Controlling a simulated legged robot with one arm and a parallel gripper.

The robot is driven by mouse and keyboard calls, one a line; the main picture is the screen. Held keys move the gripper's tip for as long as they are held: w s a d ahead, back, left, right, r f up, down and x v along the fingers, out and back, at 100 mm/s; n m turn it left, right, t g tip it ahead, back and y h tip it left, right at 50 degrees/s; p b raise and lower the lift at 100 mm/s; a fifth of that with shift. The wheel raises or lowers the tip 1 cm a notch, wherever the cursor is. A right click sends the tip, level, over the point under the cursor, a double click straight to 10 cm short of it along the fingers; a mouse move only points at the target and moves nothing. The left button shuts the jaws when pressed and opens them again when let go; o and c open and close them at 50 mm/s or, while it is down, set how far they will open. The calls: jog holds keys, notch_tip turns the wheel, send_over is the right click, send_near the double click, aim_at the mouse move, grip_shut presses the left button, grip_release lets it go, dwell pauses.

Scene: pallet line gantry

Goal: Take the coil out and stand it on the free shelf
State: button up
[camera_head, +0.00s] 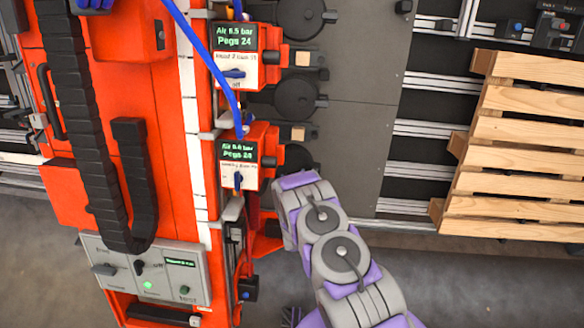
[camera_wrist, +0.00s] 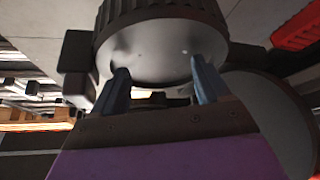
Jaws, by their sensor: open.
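In the wrist view my gripper (camera_wrist: 162,82) is open, its two bluish fingers apart. Just beyond the fingertips is a large dark round part (camera_wrist: 150,55) with a ribbed rim and a smooth grey face. I cannot tell whether the fingers touch it, or whether it is the coil. In the head view my purple and grey arm reaches up to the lower orange unit (camera_head: 262,140); the fingertips are hidden there. Dark round discs (camera_head: 296,97) stand in a column right of the orange units. I cannot make out a free shelf for certain.
An orange machine (camera_head: 170,120) with a black cable chain (camera_head: 85,110) and a grey control panel (camera_head: 145,268) fills the left. A blue hose (camera_head: 205,50) hangs before the units. Wooden pallet slats (camera_head: 520,130) stand at right. Grey floor (camera_head: 480,285) shows clear at lower right.

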aim_at(292, 169)
jog(key=shift+w+a+f+b, duration=0.1)
jog(key=shift+w+a+b, duration=0.15)
jog(key=shift+w, duration=0.7)
jog(key=shift+w+a+b, duration=0.15)
jog(key=shift+w+b, duration=0.2)
jog(key=shift+w, duration=0.55)
jog(key=shift+w+a+f+b, duration=0.1)
jog(key=shift+w+a+b, duration=0.15)
jog(key=shift+w, duration=0.7)
jog(key=shift+r, duration=0.1)
jog(key=c, duration=1)
